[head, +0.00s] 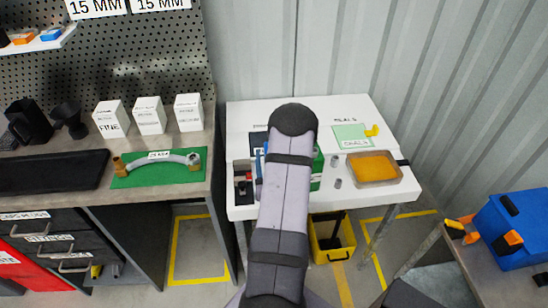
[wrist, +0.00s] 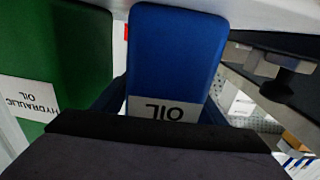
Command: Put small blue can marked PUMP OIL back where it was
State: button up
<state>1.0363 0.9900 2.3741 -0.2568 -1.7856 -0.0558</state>
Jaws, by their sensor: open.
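The small blue can (wrist: 178,55) stands large and close in the wrist view, with a white label reading "OIL" upside down; the rest of its label is hidden by my gripper's dark body. My gripper (wrist: 165,105) is open, with its dark fingers showing partly on either side of the can. I cannot tell whether they touch it. In the head view only a blue sliver (head: 259,163) shows left of my arm, likely the same can. My arm hides the gripper and most of that spot.
A green can (wrist: 60,55) marked "HYDRAULIC OIL" stands close on the left in the wrist view. On the white table (head: 350,109) are an orange-filled tray (head: 374,168), a green mat (head: 352,137) and small grey cylinders. A yellow bin (head: 332,240) stands below.

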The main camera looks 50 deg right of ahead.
jog(key=shift+s+a, duration=0.25)
jog(key=shift+b+v, duration=0.75)
jog(key=shift+v, duration=1.7)
